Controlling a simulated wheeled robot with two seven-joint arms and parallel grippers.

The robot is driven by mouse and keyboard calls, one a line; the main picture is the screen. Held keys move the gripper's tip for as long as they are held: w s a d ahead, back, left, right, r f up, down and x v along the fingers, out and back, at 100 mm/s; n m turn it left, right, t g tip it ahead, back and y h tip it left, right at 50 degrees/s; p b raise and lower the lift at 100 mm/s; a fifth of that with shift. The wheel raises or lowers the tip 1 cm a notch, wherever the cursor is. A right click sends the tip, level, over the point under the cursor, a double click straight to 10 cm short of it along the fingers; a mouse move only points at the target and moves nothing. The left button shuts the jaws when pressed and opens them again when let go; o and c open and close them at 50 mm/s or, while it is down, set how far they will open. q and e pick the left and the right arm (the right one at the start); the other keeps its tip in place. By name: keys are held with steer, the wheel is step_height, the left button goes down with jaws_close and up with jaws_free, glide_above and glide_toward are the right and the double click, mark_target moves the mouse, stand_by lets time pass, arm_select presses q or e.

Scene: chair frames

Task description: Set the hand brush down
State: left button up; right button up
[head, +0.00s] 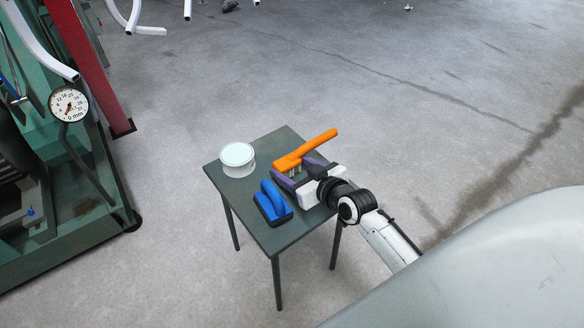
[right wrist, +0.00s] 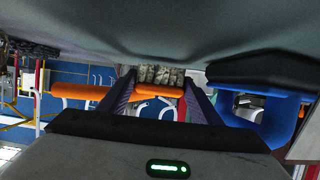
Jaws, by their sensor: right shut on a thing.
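The hand brush (head: 318,141) has an orange body and handle and pale bristles. In the head view it is at the right side of the small dark green table (head: 246,202), its handle pointing to the upper right. My right gripper (head: 297,173) is shut on the brush, its dark fingers on either side of it. In the right wrist view the orange brush (right wrist: 172,91) lies between the fingers (right wrist: 158,92), its bristles (right wrist: 160,75) towards the tabletop (right wrist: 160,30). The bristles are at or very near the surface; I cannot tell if they touch. My left gripper is not in view.
A white round tub (head: 237,158) stands at the table's left. A blue block with a handle (head: 272,202) stands near the front, close beside my right gripper; it also shows in the right wrist view (right wrist: 262,112). A green machine frame (head: 110,190) stands at left.

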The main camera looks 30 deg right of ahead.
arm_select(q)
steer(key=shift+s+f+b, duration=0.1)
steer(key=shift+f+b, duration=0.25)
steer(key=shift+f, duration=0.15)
arm_select(e)
steer(key=shift+f, duration=0.6)
steer(key=o, duration=1.3)
steer(key=shift+s+r, duration=0.15)
steer(key=shift+s, duration=0.2)
steer(key=p+v, duration=0.3)
steer(key=v, duration=0.6)
steer(key=shift+w, duration=0.1)
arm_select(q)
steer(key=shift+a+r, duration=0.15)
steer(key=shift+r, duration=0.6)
arm_select(e)
steer(key=shift+s+d+r, duration=0.1)
steer(key=shift+s, duration=0.25)
